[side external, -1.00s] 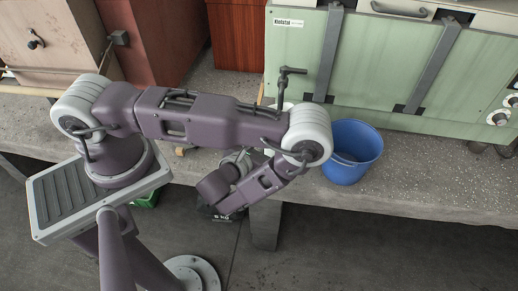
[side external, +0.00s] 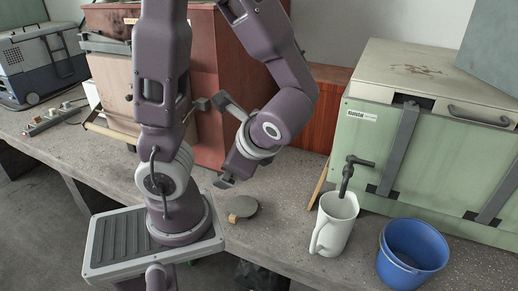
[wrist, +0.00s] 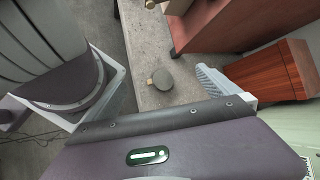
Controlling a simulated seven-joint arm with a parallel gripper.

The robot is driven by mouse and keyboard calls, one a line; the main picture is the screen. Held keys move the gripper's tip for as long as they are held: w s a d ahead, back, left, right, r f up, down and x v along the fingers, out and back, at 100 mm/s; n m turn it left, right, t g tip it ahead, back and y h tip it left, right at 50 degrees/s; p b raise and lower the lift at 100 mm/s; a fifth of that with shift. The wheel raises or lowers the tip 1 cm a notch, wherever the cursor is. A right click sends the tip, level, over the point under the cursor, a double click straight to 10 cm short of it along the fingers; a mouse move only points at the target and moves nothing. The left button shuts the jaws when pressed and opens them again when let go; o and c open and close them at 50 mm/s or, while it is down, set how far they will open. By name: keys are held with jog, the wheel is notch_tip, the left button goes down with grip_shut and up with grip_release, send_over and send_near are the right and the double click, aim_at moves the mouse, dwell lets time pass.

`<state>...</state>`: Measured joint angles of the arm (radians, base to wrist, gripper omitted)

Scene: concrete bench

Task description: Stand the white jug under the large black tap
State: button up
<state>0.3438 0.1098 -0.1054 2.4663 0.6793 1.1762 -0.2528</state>
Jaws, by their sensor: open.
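The white jug (side external: 333,228) stands upright on the bench in the side view, its handle toward the left front. The black tap (side external: 347,177) sticks out from the green cabinet, and its spout end appears over the jug's mouth. I cannot tell whether they touch. My gripper (side external: 226,144) is open and empty, raised to the left of the jug and clear of it. One grey finger also shows in the wrist view (wrist: 212,82). The jug and tap do not show in the wrist view.
A blue bucket (side external: 412,254) stands right of the jug. A dark round disc (side external: 244,207) with a small tan piece lies on the bench (side external: 285,235) below my gripper. Reddish-brown wooden boxes (side external: 322,110) stand behind. The bench between disc and jug is mostly clear.

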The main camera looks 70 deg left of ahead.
jog(key=w+d+r+n+t+h, duration=0.1)
jog(key=d+r+n+t+h, duration=0.6)
jog(key=d+r+h, duration=0.1)
jog(key=shift+w+d+r+n+h, duration=0.2)
jog(key=shift+w+d+n+h, duration=0.1)
jog(key=shift+d, duration=0.5)
dwell(0.4)
